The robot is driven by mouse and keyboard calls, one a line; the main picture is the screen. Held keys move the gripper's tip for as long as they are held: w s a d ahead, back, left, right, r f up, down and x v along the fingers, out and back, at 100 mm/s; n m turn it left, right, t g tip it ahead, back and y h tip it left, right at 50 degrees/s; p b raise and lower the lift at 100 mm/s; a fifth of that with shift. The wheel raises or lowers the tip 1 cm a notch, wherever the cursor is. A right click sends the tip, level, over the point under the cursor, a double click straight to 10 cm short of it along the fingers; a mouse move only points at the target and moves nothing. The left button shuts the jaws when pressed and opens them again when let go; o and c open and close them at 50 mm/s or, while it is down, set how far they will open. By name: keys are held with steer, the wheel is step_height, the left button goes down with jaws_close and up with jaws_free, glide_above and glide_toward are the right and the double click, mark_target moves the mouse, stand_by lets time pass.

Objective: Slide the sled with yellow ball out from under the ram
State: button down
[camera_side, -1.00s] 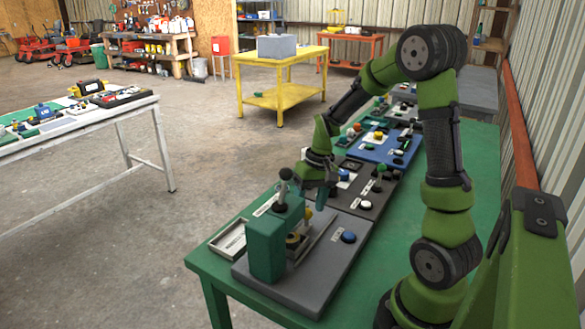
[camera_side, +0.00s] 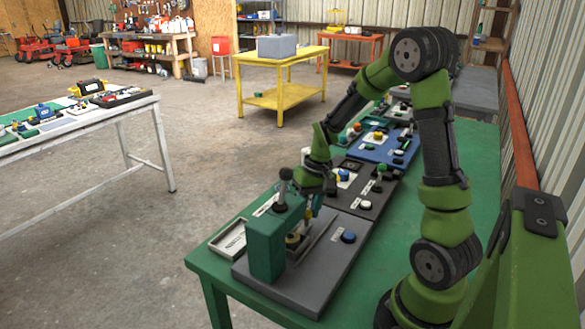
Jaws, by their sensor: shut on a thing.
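The green press that carries the ram (camera_side: 267,247) stands on a grey base plate at the near end of the green table. A lever with a dark knob (camera_side: 285,174) rises from its top. The sled (camera_side: 294,239) shows only in part, low beside the press, with a yellowish part visible; whether it is still under the ram cannot be told. My gripper (camera_side: 309,211) points down at the press's right side and is shut on the sled's yellow ball, which the fingers mostly hide.
A blue button (camera_side: 348,237) sits on the base plate to the right of the press. A shallow grey tray (camera_side: 229,240) lies to its left. More panels with knobs and levers (camera_side: 376,185) stand behind along the table. The table's right side is clear.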

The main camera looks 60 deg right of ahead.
steer(key=d, duration=1)
steer(key=shift+d, duration=0.35)
steer(key=c, duration=0.9)
jaws_free()
steer(key=shift+o, duration=0.6)
steer(key=shift+a, duration=0.1)
steer(key=shift+r, duration=0.35)
step_height(320, 180, up, 16)
steer(key=s+d, duration=0.1)
steer(key=d, duration=0.1)
steer(key=shift+s+d, duration=0.35)
steer(key=shift+s, duration=0.05)
